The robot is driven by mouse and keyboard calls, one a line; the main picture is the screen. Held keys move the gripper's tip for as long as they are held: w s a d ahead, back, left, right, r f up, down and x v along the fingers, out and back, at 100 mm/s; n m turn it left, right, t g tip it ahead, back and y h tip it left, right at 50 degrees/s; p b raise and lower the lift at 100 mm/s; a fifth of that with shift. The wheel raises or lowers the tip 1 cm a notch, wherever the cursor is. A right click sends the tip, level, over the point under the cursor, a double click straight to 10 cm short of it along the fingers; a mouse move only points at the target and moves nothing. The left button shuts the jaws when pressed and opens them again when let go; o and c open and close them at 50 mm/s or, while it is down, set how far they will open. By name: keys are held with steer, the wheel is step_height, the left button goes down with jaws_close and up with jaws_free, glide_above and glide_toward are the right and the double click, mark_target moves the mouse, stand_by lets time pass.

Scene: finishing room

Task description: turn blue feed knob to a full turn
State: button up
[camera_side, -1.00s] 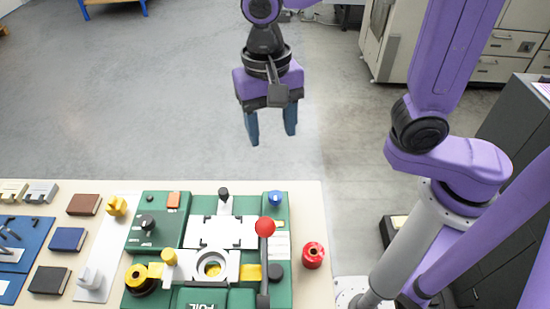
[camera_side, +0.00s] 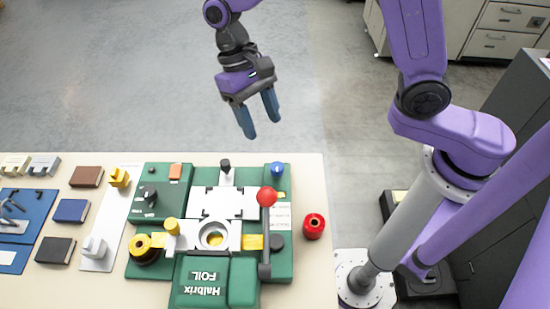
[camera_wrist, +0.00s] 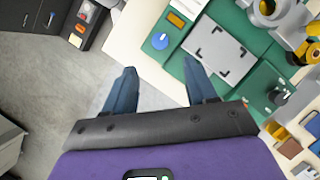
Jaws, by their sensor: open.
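The blue feed knob (camera_side: 277,169) is a small round knob at the far right corner of the green machine (camera_side: 283,255). In the wrist view the blue knob (camera_wrist: 160,41) shows ahead of and between the fingers, with a pale pointer mark on top. My gripper (camera_side: 262,127) is open and empty, with its two blue-grey fingers apart. It hangs beyond the table's far edge in the side view, close to the knob in the picture but not touching it. In the wrist view my gripper (camera_wrist: 158,68) shows clear space between its fingertips.
A red-balled lever (camera_side: 267,197) stands near the knob. A black-topped post (camera_side: 226,166) is to its left. A red spool (camera_side: 314,226) sits on the table to the right. Brown, blue and black blocks and a blue mat (camera_side: 41,210) lie at the left.

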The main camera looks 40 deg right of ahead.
mark_target(277, 166)
steer(key=x, duration=1)
steer(key=shift+s+f, duration=0.15)
steer(key=shift+f, duration=0.2)
steer(key=c, duration=1.1)
steer(key=shift+o, duration=0.2)
steer(key=shift+n, duration=0.6)
